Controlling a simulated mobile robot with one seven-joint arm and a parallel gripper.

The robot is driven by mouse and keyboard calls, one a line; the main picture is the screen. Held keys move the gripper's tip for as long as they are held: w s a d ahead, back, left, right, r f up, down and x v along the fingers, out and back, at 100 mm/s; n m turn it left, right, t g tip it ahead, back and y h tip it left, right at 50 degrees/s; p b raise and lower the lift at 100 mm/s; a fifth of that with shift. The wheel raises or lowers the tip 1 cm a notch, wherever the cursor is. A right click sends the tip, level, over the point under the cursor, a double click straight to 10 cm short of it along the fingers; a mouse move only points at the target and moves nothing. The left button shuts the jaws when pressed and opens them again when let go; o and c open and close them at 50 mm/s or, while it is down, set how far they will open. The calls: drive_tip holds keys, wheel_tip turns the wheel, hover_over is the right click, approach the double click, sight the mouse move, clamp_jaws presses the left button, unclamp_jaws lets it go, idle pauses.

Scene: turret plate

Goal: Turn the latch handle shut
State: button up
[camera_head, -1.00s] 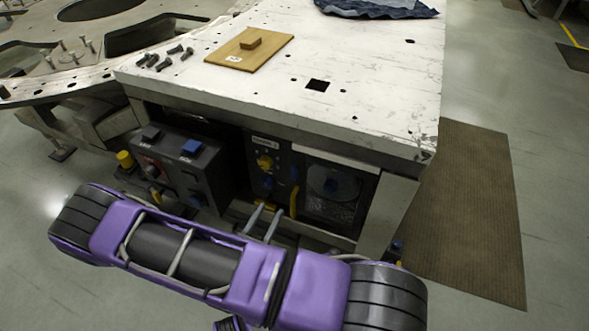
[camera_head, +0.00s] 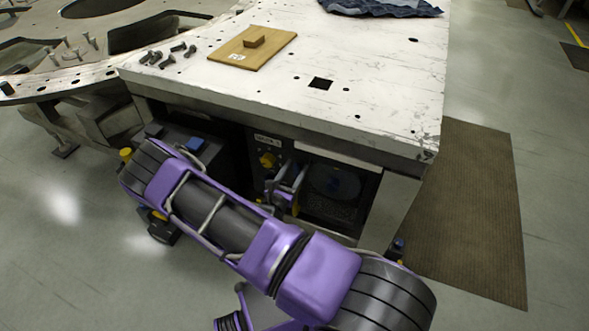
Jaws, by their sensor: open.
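I see nothing between the fingers. I cannot tell whether they touch the bar. My purple arm crosses the lower middle of the view.
The white table (camera_head: 375,95) overhangs the panel closely. A box with a blue button (camera_head: 195,145) stands at left, partly behind my arm. On the table lie a wooden board (camera_head: 240,55), several bolts (camera_head: 167,55) and dark cloth (camera_head: 380,6). The floor around a brown mat (camera_head: 475,220) is clear.

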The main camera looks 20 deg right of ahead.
clamp_jaws()
idle(0.3)
drive_tip(key=shift+w+n, duration=0.1)
drive_tip(key=shift+n, duration=0.2)
drive_tip(key=n, duration=0.5)
drive_tip(key=w+a+n, duration=0.1)
drive_tip(key=n, duration=0.2)
drive_tip(key=shift+f, duration=0.3)
drive_tip(key=n, duration=0.3)
drive_tip(key=n+b, duration=0.1)
drive_tip(key=shift+w+a+f+n, duration=0.15)
drive_tip(key=shift+a+f+n, duration=0.05)
drive_tip(key=shift+f+n, duration=0.4)
drive_tip(key=shift+n, duration=0.9)
drive_tip(key=shift+f+n, duration=0.15)
drive_tip(key=shift+n, duration=0.95)
